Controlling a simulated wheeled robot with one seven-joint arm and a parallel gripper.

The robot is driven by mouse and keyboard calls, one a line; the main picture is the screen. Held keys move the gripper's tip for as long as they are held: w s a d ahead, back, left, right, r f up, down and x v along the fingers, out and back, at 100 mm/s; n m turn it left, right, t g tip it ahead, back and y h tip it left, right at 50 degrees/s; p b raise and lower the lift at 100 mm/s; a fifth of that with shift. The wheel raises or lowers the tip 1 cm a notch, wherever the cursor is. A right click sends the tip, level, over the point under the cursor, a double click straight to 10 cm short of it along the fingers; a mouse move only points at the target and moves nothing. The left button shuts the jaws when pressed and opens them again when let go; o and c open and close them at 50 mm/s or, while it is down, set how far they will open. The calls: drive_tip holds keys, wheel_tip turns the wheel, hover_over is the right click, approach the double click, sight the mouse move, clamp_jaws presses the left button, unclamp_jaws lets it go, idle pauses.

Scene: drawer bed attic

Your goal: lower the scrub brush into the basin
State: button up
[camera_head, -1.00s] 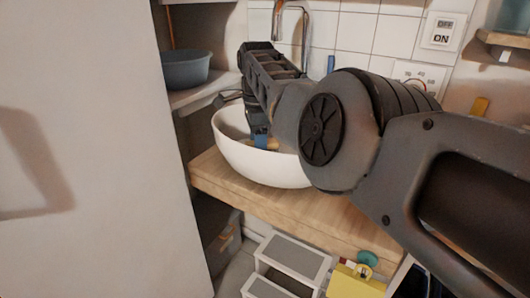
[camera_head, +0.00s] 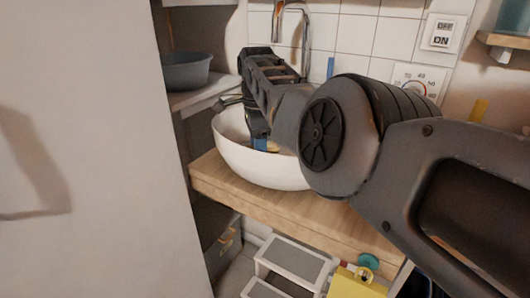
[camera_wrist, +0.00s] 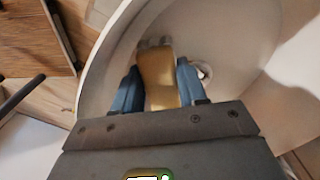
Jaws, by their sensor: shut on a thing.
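The basin (camera_head: 256,171) is a white round bowl on the wooden counter, and its inner wall fills much of the wrist view (camera_wrist: 235,50). My gripper (camera_head: 262,144) points down inside the basin's rim. In the wrist view my gripper's blue fingers (camera_wrist: 158,88) are shut on the scrub brush (camera_wrist: 158,72), a tan wooden piece with greyish parts at its far end. The brush is within the bowl's opening. Whether it touches the bottom cannot be told. In the head view my arm and the rim hide most of the brush.
A grey-blue bowl (camera_head: 187,72) sits on a shelf at left. The wooden counter (camera_head: 250,202) has a bare front strip. A white and grey step stool (camera_head: 293,262) and a yellow item (camera_head: 352,284) are below. A drain hole (camera_wrist: 204,72) shows in the basin.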

drive_tip(key=shift+f+b, duration=1)
drive_tip(key=shift+f, duration=0.15)
idle(0.5)
drive_tip(key=o, duration=1)
drive_tip(key=shift+r, duration=0.1)
